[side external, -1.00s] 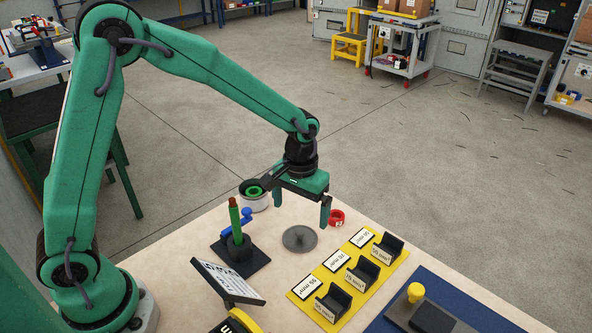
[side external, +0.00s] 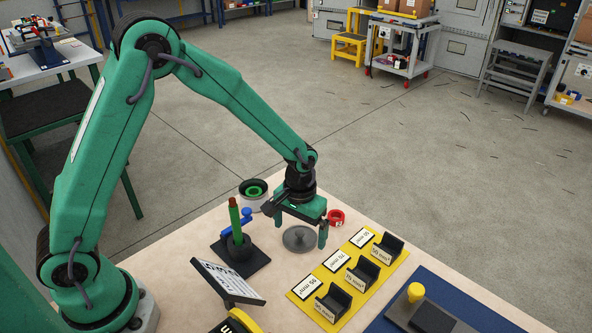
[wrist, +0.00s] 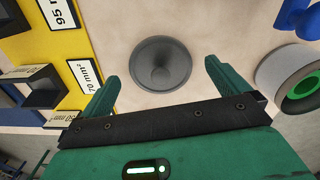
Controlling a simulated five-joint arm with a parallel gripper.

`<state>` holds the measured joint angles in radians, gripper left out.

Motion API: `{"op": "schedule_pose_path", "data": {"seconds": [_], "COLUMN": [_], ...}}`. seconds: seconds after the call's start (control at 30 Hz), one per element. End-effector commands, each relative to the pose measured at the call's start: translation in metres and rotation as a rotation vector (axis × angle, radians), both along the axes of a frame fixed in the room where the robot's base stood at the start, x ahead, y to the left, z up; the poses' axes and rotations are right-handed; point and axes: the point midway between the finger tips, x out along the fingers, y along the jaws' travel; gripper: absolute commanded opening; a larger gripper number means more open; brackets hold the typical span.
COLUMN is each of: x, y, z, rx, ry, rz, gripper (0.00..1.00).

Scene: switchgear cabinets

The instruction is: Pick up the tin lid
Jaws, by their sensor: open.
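The tin lid (side external: 299,239) is a round grey disc with a small raised knob, lying flat on the light bench top. It also shows in the wrist view (wrist: 160,64), just beyond the fingertips and roughly centred between them. My gripper (side external: 300,234) is above the lid, pointing down, with its fingers spread apart. In the wrist view both green fingers (wrist: 160,72) stand open with nothing between them. The lid and fingers appear apart, though the exact height gap is hard to tell.
A yellow rack (side external: 347,277) with black holders and size labels lies to the right. A red ring (side external: 336,217) sits behind the lid. A green rod on a black stand (side external: 237,240) is left of the lid.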

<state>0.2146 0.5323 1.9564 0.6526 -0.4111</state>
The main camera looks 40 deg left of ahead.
Motion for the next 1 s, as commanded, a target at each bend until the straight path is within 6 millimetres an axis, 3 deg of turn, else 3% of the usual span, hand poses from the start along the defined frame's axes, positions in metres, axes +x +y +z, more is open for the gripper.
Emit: {"op": "schedule_pose_path", "data": {"seconds": [0.17,0.63,0.67,0.87,1.0], "x": [-0.0005,-0.0003,-0.0003,-0.0003,-0.0003], "y": [0.0002,0.0002,0.0002,0.0002,0.0002], "z": [-0.0106,-0.0107,-0.0107,-0.0106,-0.0106], "rx": [0.0,0.0,0.0,0.0,0.0], "ry": [0.001,0.0,0.0,0.0,0.0], "rz": [0.0,0.0,0.0,0.0,0.0], "gripper": [1.0,1.0,0.98,0.59,0.55]}}
